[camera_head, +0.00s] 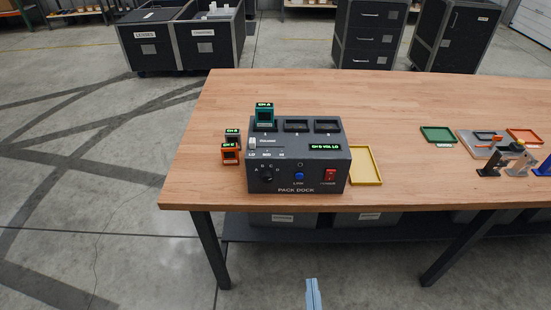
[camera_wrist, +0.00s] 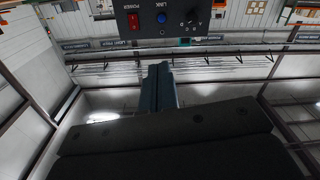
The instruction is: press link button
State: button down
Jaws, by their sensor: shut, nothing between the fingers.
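The dark grey pack dock (camera_head: 330,177) sits on the front part of the wooden table. Its blue link button (camera_head: 299,175) is on the front face, between a black rotary knob (camera_head: 266,173) and a red power switch (camera_head: 330,175). My gripper (camera_head: 313,284) is below and in front of the table edge, apart from the dock, with its fingers together and empty. In the wrist view the dock appears upside down at the top, with the blue link button (camera_wrist: 161,18) above my gripper's fingertips (camera_wrist: 159,68). Nothing covers the button.
A teal module (camera_head: 264,114) stands in the dock's left slot. A grey module (camera_head: 232,135) and an orange module (camera_head: 230,153) stand left of the dock. A yellow tray (camera_head: 366,166) lies right of it. The wooden table (camera_head: 410,185) has its front edge between gripper and dock.

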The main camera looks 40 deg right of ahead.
aim_at(299, 176)
jog(key=w+d+n+t+y, duration=0.4)
jog(key=w+d+n+y, duration=0.8)
jog(key=n, duration=0.4)
jog(key=shift+w+d+y, duration=0.4)
jog(key=shift+w+d, duration=0.15)
jog(key=shift+d, duration=0.05)
jog(key=shift+r, duration=0.1)
jog(key=shift+w+d, duration=3.1)
jog(key=shift+w+d, duration=0.25)
jog(key=shift+d, duration=0.05)
